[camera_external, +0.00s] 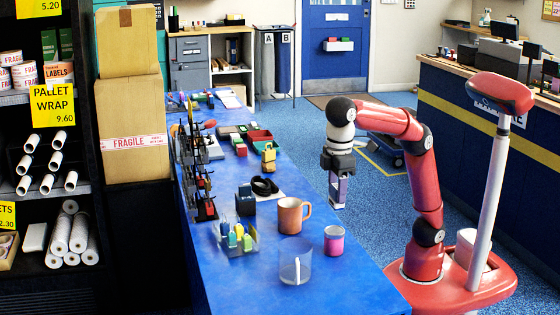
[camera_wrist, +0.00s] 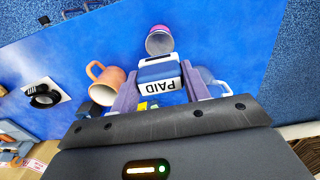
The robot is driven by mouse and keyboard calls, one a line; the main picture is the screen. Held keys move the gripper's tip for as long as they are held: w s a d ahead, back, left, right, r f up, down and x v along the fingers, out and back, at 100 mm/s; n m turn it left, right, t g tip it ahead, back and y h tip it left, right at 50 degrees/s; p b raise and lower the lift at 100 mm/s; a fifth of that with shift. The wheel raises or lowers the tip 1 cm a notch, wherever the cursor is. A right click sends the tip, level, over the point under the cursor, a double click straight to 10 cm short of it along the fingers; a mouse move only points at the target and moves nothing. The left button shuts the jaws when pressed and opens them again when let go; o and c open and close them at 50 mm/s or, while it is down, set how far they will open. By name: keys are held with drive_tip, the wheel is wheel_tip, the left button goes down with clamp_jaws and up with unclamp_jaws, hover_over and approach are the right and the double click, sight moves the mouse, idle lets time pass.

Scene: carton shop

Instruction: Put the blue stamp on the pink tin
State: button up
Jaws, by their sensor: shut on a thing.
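The blue stamp (camera_wrist: 158,70), with a white band reading PAID, sits between the two purple-grey fingers of my gripper (camera_wrist: 160,90) in the wrist view. My gripper is shut on it. In the external view my gripper (camera_external: 338,190) hangs pointing down in the air, past the blue counter's right edge; the stamp is hard to make out there. The pink tin (camera_external: 334,241) stands upright on the counter near its right edge, nearer the camera than my gripper. In the wrist view the tin (camera_wrist: 158,43) shows just beyond the stamp, apart from it.
An orange-brown mug (camera_external: 291,216) stands left of the tin, and a clear cup (camera_external: 296,264) stands nearer the camera. A clear holder with coloured items (camera_external: 238,240) and a black ring-shaped thing (camera_external: 264,186) lie farther left. The blue counter (camera_external: 350,285) is bare around the tin's front.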

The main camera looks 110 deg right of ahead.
wheel_tip(320, 180, down, 7)
drive_tip(key=shift+r+b, duration=0.1)
drive_tip(key=shift+b, duration=0.75)
drive_tip(key=shift+f, duration=0.25)
drive_tip(key=o, duration=1)
